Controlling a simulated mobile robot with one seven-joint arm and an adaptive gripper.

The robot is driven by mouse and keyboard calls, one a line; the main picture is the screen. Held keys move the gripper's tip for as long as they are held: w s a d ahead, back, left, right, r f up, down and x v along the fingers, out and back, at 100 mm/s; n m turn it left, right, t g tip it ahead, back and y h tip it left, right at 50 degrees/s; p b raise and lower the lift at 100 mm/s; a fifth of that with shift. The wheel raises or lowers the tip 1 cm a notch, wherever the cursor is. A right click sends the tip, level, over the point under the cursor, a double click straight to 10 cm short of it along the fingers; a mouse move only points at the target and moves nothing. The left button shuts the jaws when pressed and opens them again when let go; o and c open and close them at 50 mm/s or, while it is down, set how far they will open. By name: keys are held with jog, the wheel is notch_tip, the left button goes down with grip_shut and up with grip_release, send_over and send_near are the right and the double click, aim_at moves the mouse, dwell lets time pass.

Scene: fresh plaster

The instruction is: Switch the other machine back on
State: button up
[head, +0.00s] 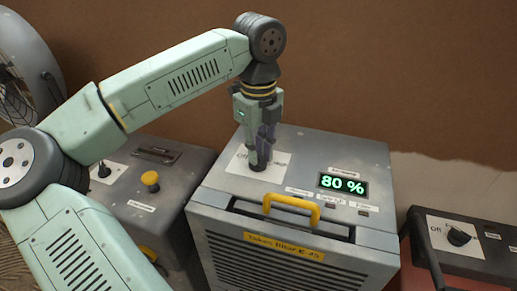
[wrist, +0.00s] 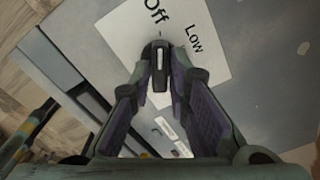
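The middle machine is a grey box (head: 215,200) with a lit green display (head: 343,186) reading "80 %". A white dial plate (head: 241,172) is on its top. My gripper (head: 259,163) points straight down onto this plate. In the wrist view, my gripper's fingertips (wrist: 160,62) are closed on both sides of a small black knob (wrist: 158,51). Its white line points towards the "Off" mark; "Low" is to the right. The rest of the plate's print is hidden behind the fingers.
A left machine (head: 180,187) has a black switch (head: 103,170) and a yellow button (head: 150,180). At right, a dark and red machine (head: 478,266) has an "Off" dial with a black knob (head: 458,237). A yellow handle (head: 291,207) stands up in front of my gripper. A fan (head: 28,60) stands far left.

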grip_shut()
jog(key=shift+m, duration=0.3)
jog(key=m+b, duration=0.2)
jog(key=m, duration=0.1)
jog(key=shift+f, duration=0.15)
jog(key=m+b, duration=0.1)
jog(key=m, duration=0.7)
jog(key=shift+a+m, duration=0.1)
jog(key=shift+m, duration=0.2)
jog(key=m, duration=0.6)
jog(key=shift+b, duration=0.3)
jog(key=m, duration=0.5)
jog(key=shift+a+m, duration=0.1)
jog(key=shift+m, duration=0.3)
